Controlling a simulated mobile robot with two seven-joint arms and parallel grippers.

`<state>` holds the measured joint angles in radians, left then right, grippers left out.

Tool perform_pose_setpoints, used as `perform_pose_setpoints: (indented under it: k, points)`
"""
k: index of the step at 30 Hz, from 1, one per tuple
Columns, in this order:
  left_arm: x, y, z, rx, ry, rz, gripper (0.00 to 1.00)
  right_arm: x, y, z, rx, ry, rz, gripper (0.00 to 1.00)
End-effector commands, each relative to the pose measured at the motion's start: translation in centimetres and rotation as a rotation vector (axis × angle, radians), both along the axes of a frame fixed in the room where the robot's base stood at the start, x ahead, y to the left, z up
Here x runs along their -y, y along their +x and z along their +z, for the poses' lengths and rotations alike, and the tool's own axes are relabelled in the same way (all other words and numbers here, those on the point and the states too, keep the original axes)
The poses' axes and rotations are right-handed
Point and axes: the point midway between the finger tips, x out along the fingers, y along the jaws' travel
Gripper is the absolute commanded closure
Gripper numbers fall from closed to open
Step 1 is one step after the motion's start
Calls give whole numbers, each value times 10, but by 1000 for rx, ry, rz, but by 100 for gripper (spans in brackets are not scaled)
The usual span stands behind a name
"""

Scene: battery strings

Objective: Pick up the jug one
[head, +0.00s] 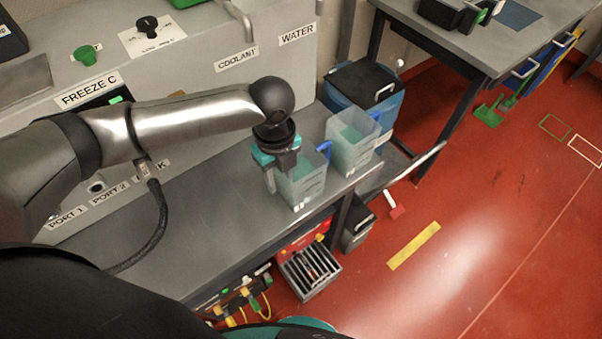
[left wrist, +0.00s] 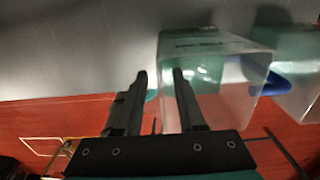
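Two clear jugs with blue handles and greenish contents stand on the grey bench. The nearer jug (head: 304,186) is by my left gripper (head: 273,180), and the farther jug (head: 352,142) is behind it to the right. I cannot read which is jug one. In the left wrist view my left gripper (left wrist: 160,92) has its fingers apart. The nearer jug's left edge (left wrist: 163,75) shows between the fingertips, and the right finger overlaps the jug; I cannot tell whether that finger is inside or in front. The farther jug (left wrist: 295,70) is at right. My right gripper is out of view.
The grey bench (head: 215,215) has a panel behind it with COOLANT and WATER labels and pipes above. A blue bin with a black lid (head: 365,85) stands beyond the jugs. A black slotted crate (head: 309,270) is below the bench edge. The red floor at right is mostly clear.

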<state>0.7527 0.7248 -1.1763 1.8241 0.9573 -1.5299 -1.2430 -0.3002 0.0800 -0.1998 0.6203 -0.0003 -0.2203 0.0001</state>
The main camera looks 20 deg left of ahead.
Motion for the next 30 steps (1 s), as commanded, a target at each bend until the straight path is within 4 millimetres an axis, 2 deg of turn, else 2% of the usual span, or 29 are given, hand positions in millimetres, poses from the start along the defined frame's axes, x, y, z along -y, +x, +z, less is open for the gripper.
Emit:
perform_pose_setpoints:
  k: [3,6,14,25,30]
  points:
    - [1,-1,-20,-3,0,0,61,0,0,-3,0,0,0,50]
    - [1,0,-30,-1,1,-1,61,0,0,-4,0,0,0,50]
    - [1,0,-33,1,0,-2,61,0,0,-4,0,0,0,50]
    - [1,0,-33,1,0,-1,100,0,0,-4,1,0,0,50]
    - [1,0,-33,1,0,-1,100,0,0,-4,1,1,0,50]
